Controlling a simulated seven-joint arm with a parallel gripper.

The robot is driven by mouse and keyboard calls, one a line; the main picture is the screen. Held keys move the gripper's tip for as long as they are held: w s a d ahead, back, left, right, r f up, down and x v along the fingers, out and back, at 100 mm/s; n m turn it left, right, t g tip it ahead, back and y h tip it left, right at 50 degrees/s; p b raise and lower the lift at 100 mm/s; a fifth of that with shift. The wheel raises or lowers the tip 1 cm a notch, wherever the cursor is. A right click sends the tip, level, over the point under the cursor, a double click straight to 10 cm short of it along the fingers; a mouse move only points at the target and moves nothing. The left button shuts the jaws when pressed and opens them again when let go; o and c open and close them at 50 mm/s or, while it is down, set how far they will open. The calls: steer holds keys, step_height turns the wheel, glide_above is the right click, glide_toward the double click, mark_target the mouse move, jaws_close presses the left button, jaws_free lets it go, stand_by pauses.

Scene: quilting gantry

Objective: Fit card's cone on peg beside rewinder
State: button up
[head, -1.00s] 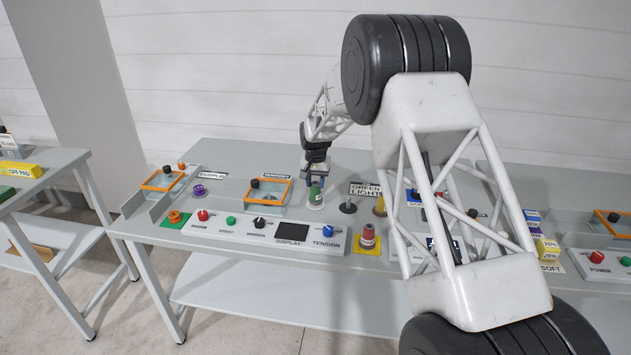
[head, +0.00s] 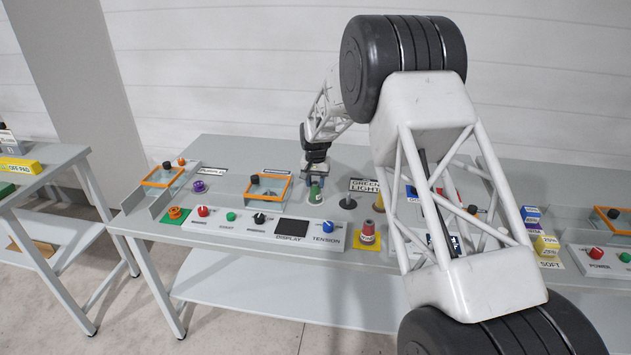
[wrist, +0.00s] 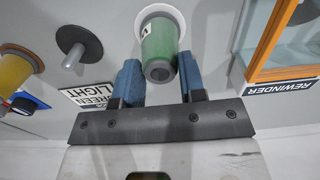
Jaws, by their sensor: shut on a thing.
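My gripper (wrist: 160,84) points down over the table, its two blue fingers shut on a green cone (wrist: 160,45). The cone's narrow dark-tipped end faces the wrist camera. Its wide end is at a white round disc (wrist: 182,19); I cannot tell whether it is fully seated there. In the head view the green cone (head: 315,194) is upright, just right of the orange-framed rewinder (head: 267,188). The rewinder's label (wrist: 281,87) shows in the wrist view. The card (head: 364,185) reads "GREEN LIGHT". A bare peg on a dark disc (head: 347,202) stands right of the cone.
A yellow cone (head: 379,202) stands right of the bare peg. A control panel with knobs and a display (head: 292,229) runs along the front. My arm hides part of the table's right side.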

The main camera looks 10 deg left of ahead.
mark_target(316, 183)
steer(key=o, duration=1.1)
steer(key=shift+r, duration=3.9)
